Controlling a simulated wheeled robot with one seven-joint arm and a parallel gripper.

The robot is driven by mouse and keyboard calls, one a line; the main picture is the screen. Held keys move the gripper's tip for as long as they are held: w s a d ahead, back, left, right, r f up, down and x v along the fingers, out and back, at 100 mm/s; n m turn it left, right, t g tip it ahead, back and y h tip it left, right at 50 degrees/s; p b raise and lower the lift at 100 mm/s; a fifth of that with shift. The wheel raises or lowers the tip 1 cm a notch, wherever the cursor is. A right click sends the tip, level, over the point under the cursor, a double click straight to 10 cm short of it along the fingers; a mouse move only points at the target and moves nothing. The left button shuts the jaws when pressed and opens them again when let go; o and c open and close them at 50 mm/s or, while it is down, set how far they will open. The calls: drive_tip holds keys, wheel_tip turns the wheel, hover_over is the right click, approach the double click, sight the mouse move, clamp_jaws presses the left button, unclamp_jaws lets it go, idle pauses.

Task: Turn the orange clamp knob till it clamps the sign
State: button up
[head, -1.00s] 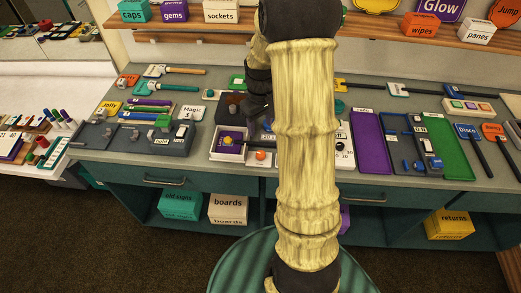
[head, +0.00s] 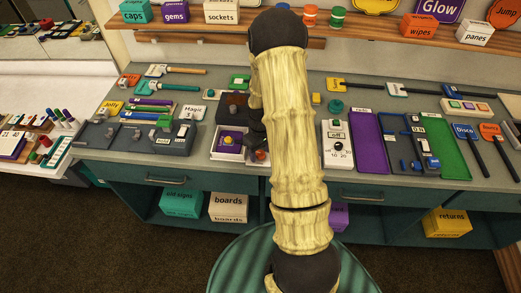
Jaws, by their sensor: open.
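A small orange round piece (head: 262,155), which looks like the clamp knob, sits at the right end of a white tray on the bench, partly covered by my arm. My gripper (head: 254,143), dark and mostly hidden behind my pale arm, is just above and left of this piece. It is open, and no held thing shows; contact with the piece cannot be told. Left of it in the tray (head: 222,156) is a purple block with a yellow knob (head: 229,139). I cannot tell which sign is in the clamp, or see the clamp jaws.
A white dial box (head: 336,158) stands right of my arm, beside a purple tray (head: 369,145) and a green tray (head: 447,150). Dark grey fixtures (head: 135,138) lie at the left. A dark brown block (head: 233,106) is behind the white tray. Shelf boxes are above.

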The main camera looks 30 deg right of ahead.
drive_tip(key=c, duration=1)
drive_tip(key=shift+o, duration=0.2)
